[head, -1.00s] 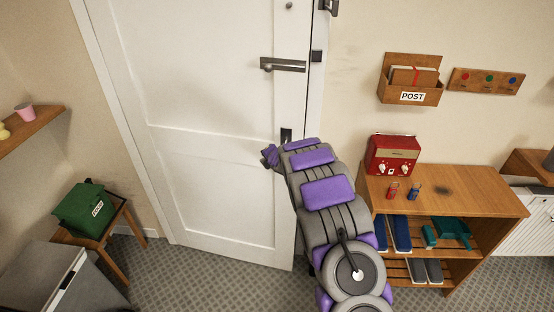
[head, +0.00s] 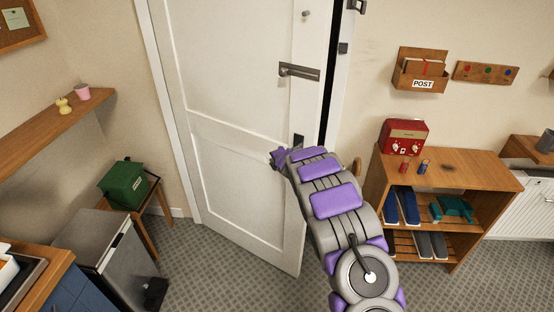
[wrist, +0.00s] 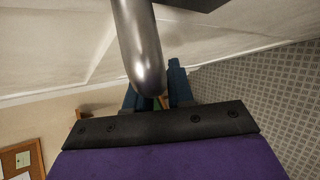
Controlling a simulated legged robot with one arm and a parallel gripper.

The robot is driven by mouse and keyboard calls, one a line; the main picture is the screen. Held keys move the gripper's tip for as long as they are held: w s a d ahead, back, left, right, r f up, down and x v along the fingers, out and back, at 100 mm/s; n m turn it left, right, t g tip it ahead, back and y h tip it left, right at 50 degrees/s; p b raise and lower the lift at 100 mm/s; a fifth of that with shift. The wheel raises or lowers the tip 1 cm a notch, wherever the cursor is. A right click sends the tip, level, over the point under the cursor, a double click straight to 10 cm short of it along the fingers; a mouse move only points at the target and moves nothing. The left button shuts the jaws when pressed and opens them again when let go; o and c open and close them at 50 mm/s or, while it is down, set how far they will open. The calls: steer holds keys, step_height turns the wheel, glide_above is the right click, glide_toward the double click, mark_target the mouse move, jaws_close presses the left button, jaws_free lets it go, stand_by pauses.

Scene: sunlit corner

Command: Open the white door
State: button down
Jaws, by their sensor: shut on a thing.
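The white door (head: 235,130) stands ajar, with a dark gap along its right edge. A grey lever (head: 299,72) is on its upper part. A dark plate (head: 298,140) shows lower down, just above the end of my arm. My gripper (head: 279,158) is against the door's front at that height, its fingers mostly hidden by the arm. In the wrist view, my gripper (wrist: 154,98) is shut on a smooth metal door handle (wrist: 138,45), which runs down between the blue fingers. The handle's gripped end is partly hidden.
A wooden shelf unit (head: 470,168) with a red box (head: 403,136) stands right of the door. A green box (head: 125,185) on a stool and a grey bin (head: 105,250) stand at left. The patterned floor (head: 220,265) before the door is clear.

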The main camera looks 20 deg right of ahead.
steer(key=shift+w+d+f, duration=0.2)
steer(key=shift+d, duration=0.45)
steer(key=c, duration=1.4)
jaws_free()
steer(key=shift+d, duration=0.2)
steer(key=shift+o, duration=1.1)
steer(key=shift+r, duration=0.1)
steer(key=shift+o, duration=0.4)
steer(key=shift+a+r, duration=0.1)
steer(key=shift+a, duration=0.95)
steer(key=shift+s+d+r, duration=0.15)
steer(key=shift+s+d, duration=0.2)
steer(key=shift+s, duration=0.1)
steer(key=v, duration=1.6)
steer(key=shift+a+r+p, duration=0.2)
steer(key=shift+a+p, duration=0.1)
steer(key=shift+p, duration=0.15)
